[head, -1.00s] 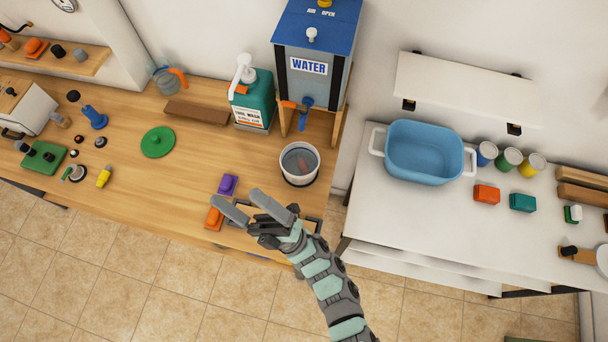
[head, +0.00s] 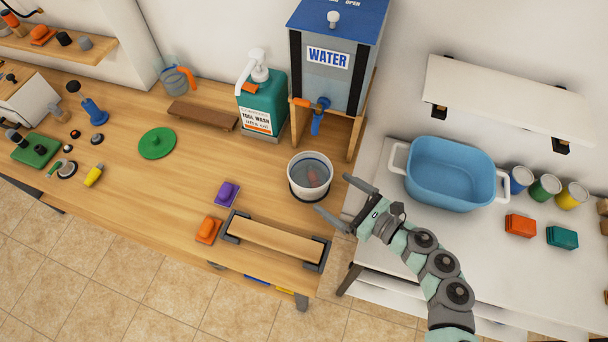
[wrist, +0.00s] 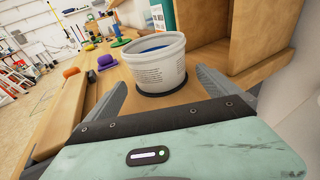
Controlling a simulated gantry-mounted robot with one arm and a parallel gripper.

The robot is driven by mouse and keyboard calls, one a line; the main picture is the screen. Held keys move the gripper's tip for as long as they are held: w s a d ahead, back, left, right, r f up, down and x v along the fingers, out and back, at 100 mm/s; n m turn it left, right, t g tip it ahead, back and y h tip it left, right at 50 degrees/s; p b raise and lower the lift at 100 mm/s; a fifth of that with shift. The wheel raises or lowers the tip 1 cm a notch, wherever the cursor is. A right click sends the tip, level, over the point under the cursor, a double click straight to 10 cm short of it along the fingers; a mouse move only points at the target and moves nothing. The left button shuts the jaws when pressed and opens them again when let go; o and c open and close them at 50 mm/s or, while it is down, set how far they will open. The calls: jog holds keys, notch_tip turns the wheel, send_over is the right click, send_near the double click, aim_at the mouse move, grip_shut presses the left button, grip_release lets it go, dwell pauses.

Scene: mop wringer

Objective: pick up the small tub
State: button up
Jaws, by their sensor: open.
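The small tub (head: 309,181) is white with a grey rim and stands upright on a dark round base at the right end of the wooden bench, below the water tank's tap. Something bluish with a reddish patch shows inside it. My gripper (head: 332,198) is open, just right of and in front of the tub, with its fingers pointing towards it. In the wrist view the tub (wrist: 155,66) stands ahead, between and beyond the two spread fingers (wrist: 158,95). I see no contact with it.
The water tank (head: 329,75) on its wooden stand and the green wash bottle (head: 263,102) are behind the tub. A wooden board with dark end brackets (head: 274,240), a purple block (head: 228,194) and an orange block (head: 208,230) lie nearby. A blue basin (head: 449,172) stands on the right table.

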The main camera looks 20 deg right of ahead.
aim_at(314, 181)
jog(key=p+x, duration=0.1)
jog(key=x, duration=0.3)
jog(key=p+x, duration=0.1)
jog(key=x, duration=0.4)
jog(key=shift+w+a+r, duration=0.1)
jog(key=shift+a+r, duration=0.1)
jog(key=shift+a, duration=0.1)
jog(key=c, duration=1.7)
jog(key=shift+r, duration=0.15)
